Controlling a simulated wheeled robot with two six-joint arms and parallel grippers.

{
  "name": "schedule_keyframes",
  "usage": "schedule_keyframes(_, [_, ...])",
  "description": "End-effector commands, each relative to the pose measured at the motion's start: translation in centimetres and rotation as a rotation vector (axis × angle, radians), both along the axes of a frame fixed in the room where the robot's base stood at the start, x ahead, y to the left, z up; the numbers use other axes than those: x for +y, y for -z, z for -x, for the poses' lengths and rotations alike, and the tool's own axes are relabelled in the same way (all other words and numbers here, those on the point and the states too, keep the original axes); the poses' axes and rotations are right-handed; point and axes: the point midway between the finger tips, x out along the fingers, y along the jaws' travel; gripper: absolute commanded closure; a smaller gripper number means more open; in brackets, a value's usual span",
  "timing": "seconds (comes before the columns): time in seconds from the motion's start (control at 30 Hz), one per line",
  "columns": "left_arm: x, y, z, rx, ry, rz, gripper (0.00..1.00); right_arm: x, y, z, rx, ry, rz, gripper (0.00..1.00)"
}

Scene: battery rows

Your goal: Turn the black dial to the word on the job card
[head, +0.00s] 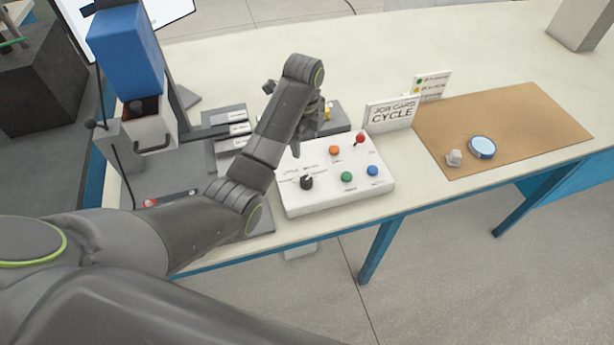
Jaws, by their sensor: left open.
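The black dial (307,182) sits at the left front of a white control box (340,200). Small lettering around the dial is too small to read, and I cannot tell which word it points to. The job card (391,114) stands behind the box and reads "CYCLE". My left gripper (312,125) is behind the box, partly hidden by my own forearm. It is open and apart from the dial. My right gripper is not in view.
The box also has orange (334,150), green (346,176) and blue (372,170) buttons and a red-knobbed lever (360,139). A brown mat (520,115) to the right holds a blue-rimmed disc (482,147). A blue-topped machine (127,50) stands left.

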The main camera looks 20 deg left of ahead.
Motion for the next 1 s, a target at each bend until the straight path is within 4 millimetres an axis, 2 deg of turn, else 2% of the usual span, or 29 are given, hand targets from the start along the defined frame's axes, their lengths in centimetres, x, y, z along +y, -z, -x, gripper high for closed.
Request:
schedule_keyframes(0.1, [-0.4, -0.8, -0.5, 0.009, 0.048, -0.002, 0.43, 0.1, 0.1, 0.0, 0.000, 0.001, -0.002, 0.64])
schedule_keyframes(0.23, [-0.4, -0.2, -0.5, 0.011, 0.056, -0.002, 0.43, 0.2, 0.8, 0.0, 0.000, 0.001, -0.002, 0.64])
schedule_keyframes(0.73, [-0.4, 5.6, -0.5, 0.008, 0.053, -0.002, 0.43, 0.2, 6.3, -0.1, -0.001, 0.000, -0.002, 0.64])
schedule_keyframes(0.8, [-0.4, 6.5, -0.4, 0.014, 0.051, -0.002, 0.43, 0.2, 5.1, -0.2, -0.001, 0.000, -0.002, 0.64])
schedule_keyframes(1.0, [-0.4, 10.9, -0.3, 0.014, 0.053, -0.002, 0.43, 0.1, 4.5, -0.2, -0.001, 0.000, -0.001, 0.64])
